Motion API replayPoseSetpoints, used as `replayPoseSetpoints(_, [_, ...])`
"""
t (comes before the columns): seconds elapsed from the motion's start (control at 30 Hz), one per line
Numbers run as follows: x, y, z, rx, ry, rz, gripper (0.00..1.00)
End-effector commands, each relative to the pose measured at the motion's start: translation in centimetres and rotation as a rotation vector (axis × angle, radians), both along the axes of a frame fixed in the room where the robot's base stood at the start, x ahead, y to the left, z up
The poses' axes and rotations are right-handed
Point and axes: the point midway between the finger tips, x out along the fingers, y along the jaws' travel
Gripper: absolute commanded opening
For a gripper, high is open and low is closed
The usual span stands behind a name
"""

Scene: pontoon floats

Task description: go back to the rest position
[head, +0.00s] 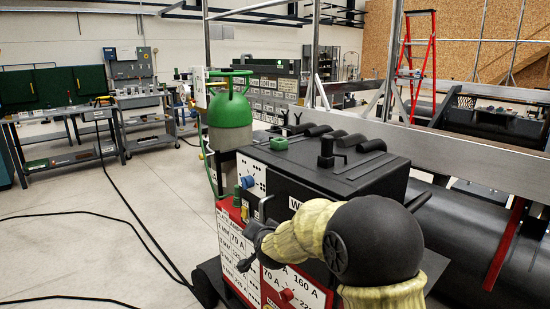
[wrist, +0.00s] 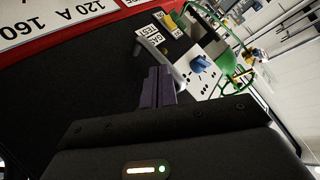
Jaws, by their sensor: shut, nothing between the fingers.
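My gripper (head: 257,232) is in front of the welding machine (head: 318,165) in the head view, at the end of my bent arm. In the wrist view my gripper (wrist: 157,84) shows dark fingers together with nothing between them. The machine's red front with white current labels (wrist: 60,22) is at the upper left of the wrist view. A white panel with a blue knob (wrist: 200,63) shows just beyond the fingers. My arm hides part of the machine's front in the head view. Whether the fingertips touch the machine cannot be told.
A green gas cylinder (head: 230,110) stands behind the machine. A metal beam (head: 480,165) and large black pontoon float (head: 470,235) are at the right. A red ladder (head: 419,65) stands behind. Black cables (head: 130,220) cross open floor at the left, before workbenches (head: 70,135).

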Motion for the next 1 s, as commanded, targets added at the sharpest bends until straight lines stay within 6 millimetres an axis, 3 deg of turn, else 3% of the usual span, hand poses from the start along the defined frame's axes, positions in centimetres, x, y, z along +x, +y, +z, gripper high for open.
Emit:
replayPoseSetpoints(0.03, [-2.1,-2.3,-0.8,-0.062,0.062,0.026,0.00])
replayPoseSetpoints(0.1, [-5.2,-4.9,-2.4,-0.145,0.161,0.073,0.00])
replayPoseSetpoints(0.3, [-14.9,-11.4,-6.3,-0.322,0.431,0.176,0.00])
replayPoseSetpoints(0.4, [-19.4,-13.9,-7.8,-0.380,0.546,0.217,0.00])
replayPoseSetpoints(0.6, [-26.7,-17.1,-9.6,-0.451,0.722,0.278,0.00])
replayPoseSetpoints(0.77, [-31.7,-19.0,-10.5,-0.488,0.839,0.320,0.00])
replayPoseSetpoints(0.8, [-32.2,-19.1,-9.8,-0.492,0.851,0.326,0.00])
replayPoseSetpoints(1.0, [-31.8,-19.0,-6.7,-0.490,0.846,0.325,0.00])
